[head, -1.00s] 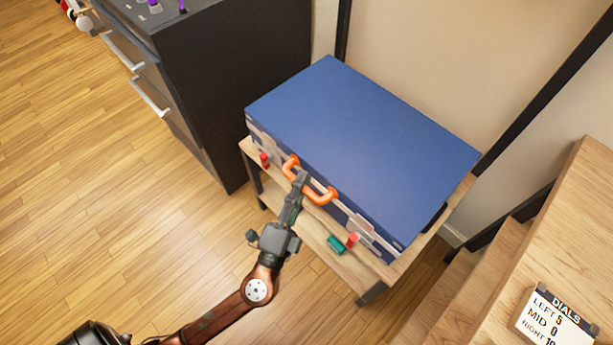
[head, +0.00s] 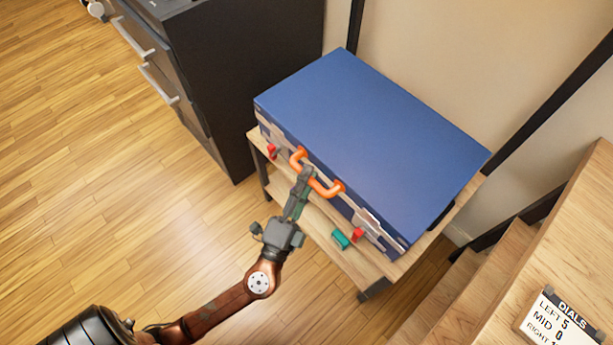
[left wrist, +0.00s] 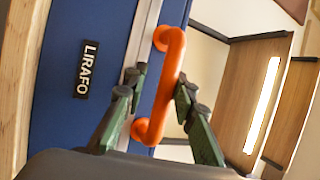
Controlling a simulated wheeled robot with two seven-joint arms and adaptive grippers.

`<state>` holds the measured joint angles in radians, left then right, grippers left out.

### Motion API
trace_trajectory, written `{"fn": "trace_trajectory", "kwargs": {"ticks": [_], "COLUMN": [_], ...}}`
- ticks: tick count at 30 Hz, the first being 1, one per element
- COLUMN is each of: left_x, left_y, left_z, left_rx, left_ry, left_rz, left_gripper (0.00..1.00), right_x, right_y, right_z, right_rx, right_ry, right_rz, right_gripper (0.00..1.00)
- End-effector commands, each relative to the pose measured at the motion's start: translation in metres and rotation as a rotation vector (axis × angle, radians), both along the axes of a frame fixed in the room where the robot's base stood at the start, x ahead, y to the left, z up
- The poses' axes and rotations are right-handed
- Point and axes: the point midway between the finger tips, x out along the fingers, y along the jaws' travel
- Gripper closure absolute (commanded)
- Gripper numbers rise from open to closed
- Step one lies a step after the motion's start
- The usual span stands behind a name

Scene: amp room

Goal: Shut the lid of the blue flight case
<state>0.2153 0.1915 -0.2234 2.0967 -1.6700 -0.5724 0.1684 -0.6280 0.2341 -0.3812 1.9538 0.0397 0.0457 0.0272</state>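The blue flight case (head: 372,140) lies on a wooden stand, its lid down flat, and I see no clear gap along its front seam. An orange handle (head: 335,190) is on its front side; it also shows in the left wrist view (left wrist: 172,75), near a black LIRAFO label (left wrist: 87,68). My left gripper (head: 306,174) is at this handle. In the left wrist view its green-grey fingers (left wrist: 159,85) stand apart, one on each side of the handle. Whether they touch it is unclear. My right gripper is not in view.
Red latch pieces (head: 272,151) (head: 357,235) and a teal piece (head: 340,239) are along the case's front. A dark drawer cabinet (head: 245,75) stands at left. Wooden steps (head: 510,255) and a dials card (head: 556,322) are at right. The floor in front is clear.

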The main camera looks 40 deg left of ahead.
Motion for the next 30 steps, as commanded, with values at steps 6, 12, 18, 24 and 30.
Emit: {"fn": "trace_trajectory", "kwargs": {"ticks": [6,12,18,24,30], "left_x": [0.001,-0.005,-0.035,-0.075,-0.102], "left_y": [0.000,-0.001,-0.009,-0.018,-0.025], "left_z": [-0.001,-0.002,-0.012,-0.023,-0.030], "left_rx": [-0.001,0.001,0.003,0.003,0.001], "left_ry": [0.001,0.002,0.005,0.003,0.001], "left_rz": [-0.001,-0.002,-0.003,-0.002,-0.001], "left_gripper": [0.79,0.79,0.79,0.79,0.79], "right_x": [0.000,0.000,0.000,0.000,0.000], "right_y": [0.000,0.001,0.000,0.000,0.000], "right_z": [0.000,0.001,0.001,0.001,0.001], "right_rx": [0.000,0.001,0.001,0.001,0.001], "right_ry": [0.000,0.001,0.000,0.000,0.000], "right_rz": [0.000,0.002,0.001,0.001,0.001], "right_gripper": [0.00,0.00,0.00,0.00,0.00]}}
